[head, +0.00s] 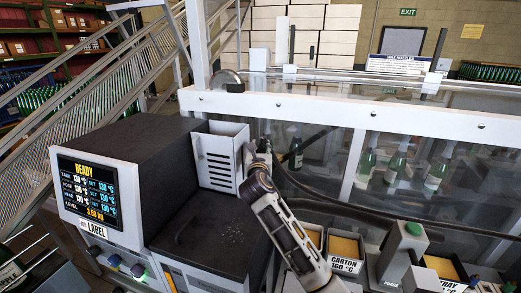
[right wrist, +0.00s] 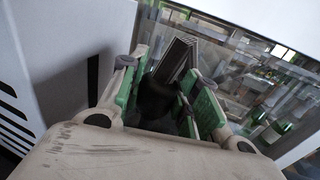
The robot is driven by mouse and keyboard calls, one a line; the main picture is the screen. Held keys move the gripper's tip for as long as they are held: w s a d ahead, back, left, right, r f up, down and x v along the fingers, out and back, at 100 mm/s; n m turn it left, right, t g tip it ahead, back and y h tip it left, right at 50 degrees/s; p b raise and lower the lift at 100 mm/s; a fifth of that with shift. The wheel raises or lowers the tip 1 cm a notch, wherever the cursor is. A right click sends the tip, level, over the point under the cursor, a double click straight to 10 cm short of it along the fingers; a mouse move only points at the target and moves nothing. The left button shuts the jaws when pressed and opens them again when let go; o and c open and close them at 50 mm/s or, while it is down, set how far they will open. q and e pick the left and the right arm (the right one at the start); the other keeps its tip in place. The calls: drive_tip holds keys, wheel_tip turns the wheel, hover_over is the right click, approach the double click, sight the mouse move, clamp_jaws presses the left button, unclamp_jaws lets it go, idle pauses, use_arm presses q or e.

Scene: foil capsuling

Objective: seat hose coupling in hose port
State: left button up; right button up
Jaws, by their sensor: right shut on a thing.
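My right gripper (head: 252,157) is beside the white slotted panel of the heater unit, at the end of my arm; its fingers are small and partly hidden in the head view. In the right wrist view my right gripper (right wrist: 163,84) has its green-padded fingers shut on a dark round piece (right wrist: 155,98), seemingly the hose coupling. A grey ribbed part shows just beyond it. A black hose (head: 288,180) curves down and right from near the gripper. I cannot make out the hose port or whether the coupling touches it. My left gripper is not in view.
The dark-topped heater unit (head: 155,135) with a lit READY display (head: 90,190) stands at left. Its white slotted panel (head: 221,157) is close to the gripper. A glass guard with a white rail (head: 340,110) stands behind, bottles inside. Carton trays (head: 345,247) are at lower right.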

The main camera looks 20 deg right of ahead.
drive_tip(key=shift+f+b, duration=0.9)
drive_tip(key=shift+f, duration=1.75)
drive_tip(key=shift+p, duration=1.05)
drive_tip(key=shift+f+b, duration=0.95)
drive_tip(key=shift+f, duration=1.45)
idle(1.6)
drive_tip(key=o, duration=1.2)
